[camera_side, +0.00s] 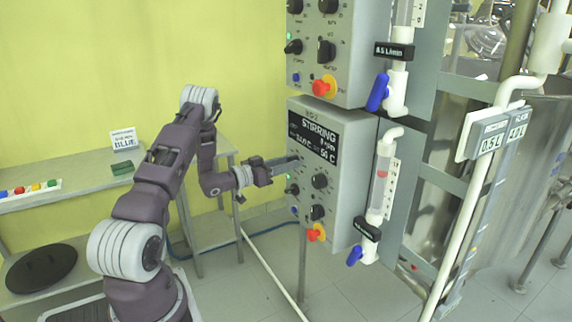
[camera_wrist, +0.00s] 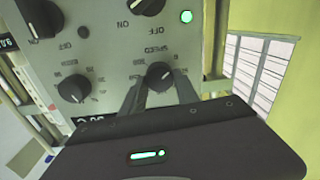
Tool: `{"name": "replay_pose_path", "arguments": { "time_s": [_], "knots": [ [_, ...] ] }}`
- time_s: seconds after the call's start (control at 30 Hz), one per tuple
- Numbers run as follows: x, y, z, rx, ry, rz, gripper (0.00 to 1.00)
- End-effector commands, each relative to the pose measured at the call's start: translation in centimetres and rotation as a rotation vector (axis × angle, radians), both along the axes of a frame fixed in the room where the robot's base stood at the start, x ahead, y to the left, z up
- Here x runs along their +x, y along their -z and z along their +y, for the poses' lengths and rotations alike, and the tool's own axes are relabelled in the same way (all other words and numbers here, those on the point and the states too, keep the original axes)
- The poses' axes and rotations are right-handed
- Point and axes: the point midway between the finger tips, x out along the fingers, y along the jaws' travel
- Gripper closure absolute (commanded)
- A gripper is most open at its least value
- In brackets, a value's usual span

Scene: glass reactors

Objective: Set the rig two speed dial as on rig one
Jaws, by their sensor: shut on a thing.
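In the side view my gripper (camera_side: 290,163) reaches the panel's upper left and hides this dial. The upper grey box (camera_side: 350,90) carries similar black dials; one at its top left (camera_side: 295,6) is cut by the frame edge. I cannot read its setting.
Close to the held dial are another dial (camera_wrist: 71,88) and a lit green lamp (camera_wrist: 187,16). Below on the box are a red emergency knob (camera_side: 315,233) and more dials. A flow tube with a blue valve handle (camera_side: 354,256) stands to the right. A shelf (camera_side: 75,178) is at left.

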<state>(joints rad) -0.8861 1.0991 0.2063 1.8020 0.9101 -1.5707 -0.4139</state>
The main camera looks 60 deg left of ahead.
Motion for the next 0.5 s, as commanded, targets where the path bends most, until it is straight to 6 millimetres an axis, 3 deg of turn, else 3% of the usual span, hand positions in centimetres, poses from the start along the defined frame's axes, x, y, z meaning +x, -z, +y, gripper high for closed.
{"name": "replay_pose_path", "arguments": {
  "time_s": [0.5],
  "knots": [
    [-0.05,0.11,-0.06,0.413,-0.001,0.001,1.0]
  ]
}}
